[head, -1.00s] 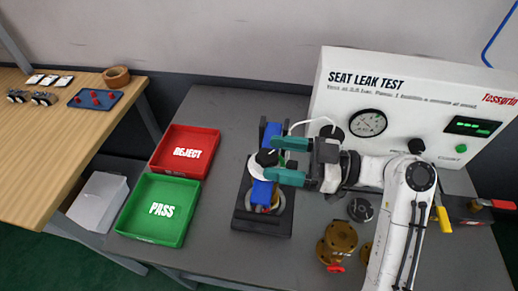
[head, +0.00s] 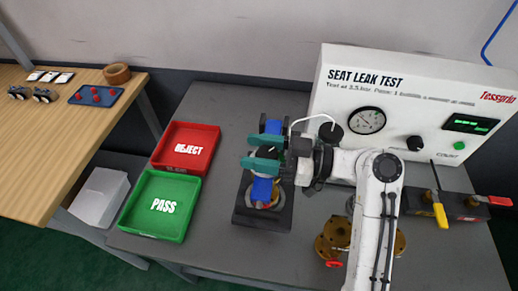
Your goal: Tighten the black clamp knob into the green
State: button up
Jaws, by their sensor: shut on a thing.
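The black clamp knob (head: 267,153) sits on top of the blue clamp (head: 262,190) of the test fixture, with a pale mark on its top. My gripper (head: 264,152) reaches in from the right, its two teal fingers on the far and near sides of the knob. It is shut on the knob. The fingers cover most of the pale disc around the knob, and I cannot make out a green zone there. The fixture's dark base (head: 247,216) stands on the grey bench.
The red REJECT tray (head: 212,137) and green PASS tray (head: 127,226) lie to the left. The seat leak test panel (head: 400,83) stands behind at right. A brass valve (head: 334,235) and a yellow-handled valve (head: 440,216) are at right, partly near my arm.

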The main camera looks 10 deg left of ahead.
jog(key=c, duration=0.4)
jog(key=shift+f+m+t+b, duration=0.15)
jog(key=shift+m+t+b, duration=0.35)
jog(key=shift+m+t, duration=0.75)
jog(key=shift+w+d+r+m+t+h, duration=0.15)
jog(key=shift+m+t+h, duration=0.35)
jog(key=shift+t, duration=0.6)
jog(key=shift+w+a+r+m+t+h, duration=0.15)
jog(key=shift+m+t+h, duration=0.35)
jog(key=shift+t, duration=0.55)
jog(key=shift+d+f, duration=0.1)
jog(key=o, duration=1)
jog(key=b+v, duration=0.2)
jog(key=v, duration=0.8)
jog(key=shift+s+d+f+b, duration=0.1)
jog(key=shift+s+d+b, duration=0.05)
jog(key=shift+d+b, duration=0.2)
